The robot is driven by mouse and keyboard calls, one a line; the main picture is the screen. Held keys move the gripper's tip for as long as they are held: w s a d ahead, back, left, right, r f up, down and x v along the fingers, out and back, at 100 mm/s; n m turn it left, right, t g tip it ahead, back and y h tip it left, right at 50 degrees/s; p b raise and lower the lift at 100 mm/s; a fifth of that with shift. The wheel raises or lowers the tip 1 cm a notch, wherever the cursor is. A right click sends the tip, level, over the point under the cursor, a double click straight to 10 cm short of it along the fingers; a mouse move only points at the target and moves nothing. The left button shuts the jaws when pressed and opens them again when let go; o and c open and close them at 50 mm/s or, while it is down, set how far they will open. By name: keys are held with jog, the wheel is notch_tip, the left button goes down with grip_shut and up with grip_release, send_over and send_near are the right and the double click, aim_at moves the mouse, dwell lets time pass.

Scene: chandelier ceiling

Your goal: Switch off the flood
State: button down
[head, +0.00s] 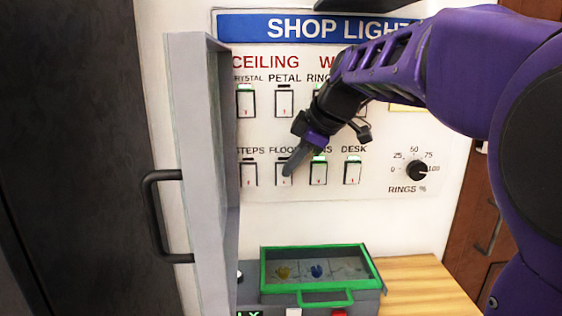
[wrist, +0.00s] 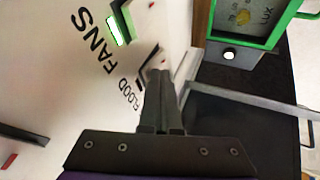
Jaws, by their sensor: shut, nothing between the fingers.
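The flood switch (head: 284,178) is in the lower row of the white panel, second from the left. No green shows at its top; a small red mark shows near its bottom. In the wrist view the flood switch (wrist: 150,53) sits beside its FLOOD label, just past my fingertips. My gripper (head: 288,173) is shut and empty, its tips at the flood switch and covering part of it. The gripper also shows in the wrist view (wrist: 160,74). I cannot tell whether the tips touch the switch.
The fans switch (head: 318,172) and desk switch (head: 352,172) show green tops; the steps switch (head: 249,173) looks dark. A rings dial (head: 417,169) is at right. An open grey door (head: 200,150) stands left of the panel. A green-framed box (head: 312,286) is below.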

jog(key=shift+r, duration=0.1)
jog(key=shift+r+p, duration=0.5)
jog(key=shift+r, duration=0.15)
